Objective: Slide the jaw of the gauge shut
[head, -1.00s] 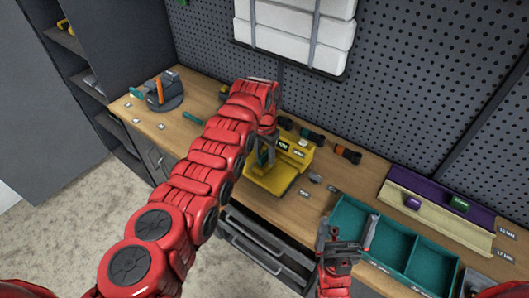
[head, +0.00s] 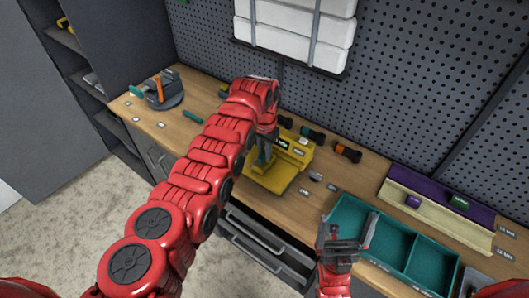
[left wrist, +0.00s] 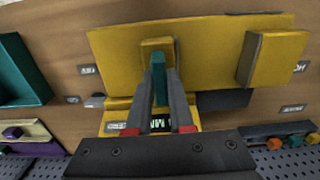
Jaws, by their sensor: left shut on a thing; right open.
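The yellow gauge (head: 272,180) stands on the workbench in the middle of the head view. In the left wrist view its yellow plate (left wrist: 215,48) fills the upper middle. A yellow end block (left wrist: 272,60) stands at its right. A smaller yellow block (left wrist: 157,46) with a teal handle (left wrist: 158,76) sits left of it, with a clear gap between. My left gripper (left wrist: 158,92) is shut on the teal handle; it also shows in the head view (head: 263,150), where my arm partly hides the gauge. My right gripper (head: 344,236) is open and empty near the bench's front edge.
A teal compartment tray (head: 385,238) lies right of the gauge, near my right gripper. A purple and cream rack (head: 440,205) stands behind it. Dark cylindrical tools (head: 312,134) lie behind the gauge. A round grey fixture (head: 163,97) stands at the bench's left end.

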